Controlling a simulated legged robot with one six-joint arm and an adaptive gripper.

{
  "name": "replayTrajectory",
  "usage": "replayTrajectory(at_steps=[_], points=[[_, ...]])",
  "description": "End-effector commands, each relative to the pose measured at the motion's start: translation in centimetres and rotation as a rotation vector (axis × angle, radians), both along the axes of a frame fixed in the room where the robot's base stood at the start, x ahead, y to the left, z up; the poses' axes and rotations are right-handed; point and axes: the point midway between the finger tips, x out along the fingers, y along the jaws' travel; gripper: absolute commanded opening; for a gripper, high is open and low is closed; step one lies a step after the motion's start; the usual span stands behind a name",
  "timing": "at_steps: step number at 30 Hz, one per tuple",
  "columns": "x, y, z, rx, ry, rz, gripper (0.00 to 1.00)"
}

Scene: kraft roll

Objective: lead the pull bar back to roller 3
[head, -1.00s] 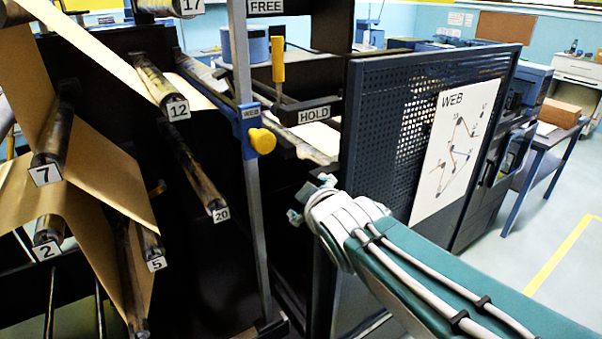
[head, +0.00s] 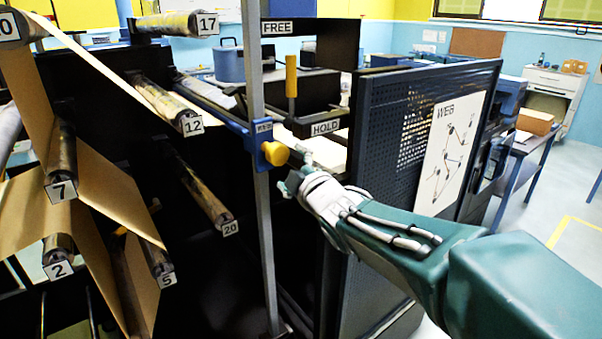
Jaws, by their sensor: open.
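Brown kraft web (head: 110,190) runs over numbered rollers at the left. Roller 7 (head: 62,165), roller 2 (head: 58,248), roller 5 (head: 157,260), roller 12 (head: 165,103), roller 20 (head: 200,190) and roller 17 (head: 175,24) show their number plates. I see no plate marked 3. My gripper (head: 288,180) is open, just below and right of the knob, with a small apparent gap.
A yellow-handled lever (head: 291,78) stands between the FREE (head: 277,28) and HOLD (head: 325,128) plates. A dark perforated panel (head: 405,150) with a WEB diagram (head: 447,150) stands right of my gripper, behind my arm. Open floor (head: 575,205) lies at far right.

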Motion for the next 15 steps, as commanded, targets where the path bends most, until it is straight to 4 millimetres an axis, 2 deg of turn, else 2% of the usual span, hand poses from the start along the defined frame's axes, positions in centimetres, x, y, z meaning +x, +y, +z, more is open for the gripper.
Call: replayTrajectory(at_steps=[9, 15], points=[[3.7, 1.6, -0.1, 0.003, 0.002, -0.001, 1.00], [5.3, 2.3, 0.0, 0.001, 0.001, -0.001, 1.00]])
